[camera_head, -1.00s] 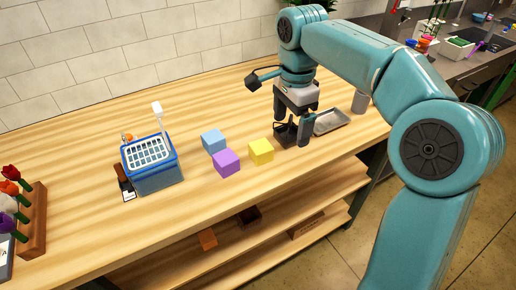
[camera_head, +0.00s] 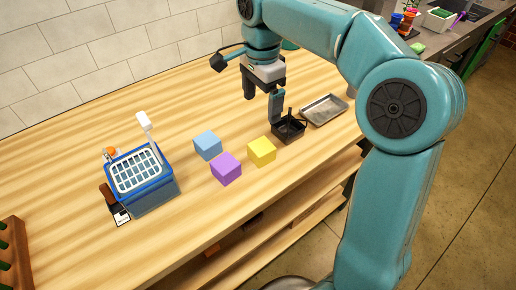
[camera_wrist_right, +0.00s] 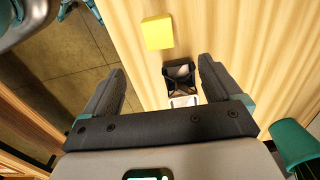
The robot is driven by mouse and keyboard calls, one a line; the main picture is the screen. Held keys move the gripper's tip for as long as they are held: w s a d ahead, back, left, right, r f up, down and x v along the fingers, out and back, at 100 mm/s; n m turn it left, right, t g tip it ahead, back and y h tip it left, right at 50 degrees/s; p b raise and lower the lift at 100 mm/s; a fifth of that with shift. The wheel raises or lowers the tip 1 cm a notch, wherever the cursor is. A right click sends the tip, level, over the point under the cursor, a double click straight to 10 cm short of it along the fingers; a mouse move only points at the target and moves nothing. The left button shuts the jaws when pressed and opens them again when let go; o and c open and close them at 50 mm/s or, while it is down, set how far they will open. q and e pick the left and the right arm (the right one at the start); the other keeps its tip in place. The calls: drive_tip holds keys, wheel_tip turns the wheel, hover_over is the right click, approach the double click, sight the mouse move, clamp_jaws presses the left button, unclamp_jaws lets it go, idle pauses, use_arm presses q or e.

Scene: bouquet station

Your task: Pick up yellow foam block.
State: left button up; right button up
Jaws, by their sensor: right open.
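The yellow foam block (camera_head: 261,151) sits on the wooden table, just right of the purple block. It also shows in the right wrist view (camera_wrist_right: 158,32), above the gap between the fingers. My right gripper (camera_head: 262,108) is open and empty, pointing down above the table, behind the yellow block and apart from it. In the right wrist view its two fingers (camera_wrist_right: 160,88) are spread wide, with a black holder between them. My left gripper is not in view.
A purple block (camera_head: 226,168) and a blue block (camera_head: 208,145) stand close left of the yellow one. A small black holder (camera_head: 289,131) and a metal tray (camera_head: 324,110) are to its right. A blue basket (camera_head: 146,178) stands at left. The front table edge is near.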

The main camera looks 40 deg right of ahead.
drive_tip(key=b, duration=0.1)
hover_over(262, 146)
wheel_tip(262, 146, down, 10)
drive_tip(key=shift+f, duration=2.8)
drive_tip(key=c, duration=1)
